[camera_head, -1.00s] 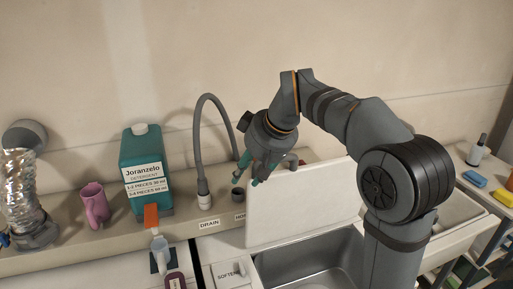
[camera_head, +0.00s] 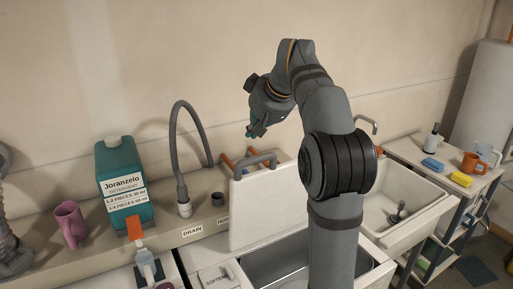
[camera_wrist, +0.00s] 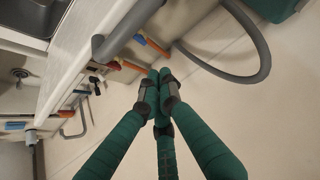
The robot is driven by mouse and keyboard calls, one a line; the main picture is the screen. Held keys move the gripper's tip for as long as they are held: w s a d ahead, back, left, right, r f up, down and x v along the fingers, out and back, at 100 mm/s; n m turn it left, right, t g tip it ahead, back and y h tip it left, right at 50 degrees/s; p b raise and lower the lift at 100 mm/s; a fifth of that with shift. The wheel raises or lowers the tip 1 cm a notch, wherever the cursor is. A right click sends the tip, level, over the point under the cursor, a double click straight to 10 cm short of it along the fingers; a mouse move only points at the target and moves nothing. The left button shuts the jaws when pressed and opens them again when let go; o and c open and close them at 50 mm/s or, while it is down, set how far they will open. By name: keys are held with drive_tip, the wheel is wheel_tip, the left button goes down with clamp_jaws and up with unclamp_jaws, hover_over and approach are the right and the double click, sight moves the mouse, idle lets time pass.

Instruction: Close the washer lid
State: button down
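The washer lid (camera_head: 268,208) is a white panel standing raised and nearly upright at the back of the washer, with the grey tub (camera_head: 285,262) open below it. My gripper (camera_head: 254,131) is in the air above and behind the lid's top edge, near the wall, apart from the lid. In the wrist view its green fingers (camera_wrist: 158,92) come together at their tips with nothing between them. My arm covers the lid's right part in the head view.
A grey drain hose (camera_head: 176,140) arches left of the lid. Grey and orange-red hose fittings (camera_head: 252,160) stand right behind it. A teal detergent jug (camera_head: 124,185) and pink mug (camera_head: 70,222) are on the left ledge. A sink (camera_head: 400,205) is on the right.

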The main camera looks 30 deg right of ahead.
drive_tip(key=shift+s+a+f, duration=0.1)
drive_tip(key=shift+s+f, duration=0.4)
drive_tip(key=shift+f, duration=0.4)
drive_tip(key=shift+s+f, duration=0.5)
drive_tip(key=shift+f, duration=0.35)
drive_tip(key=shift+s, duration=0.15)
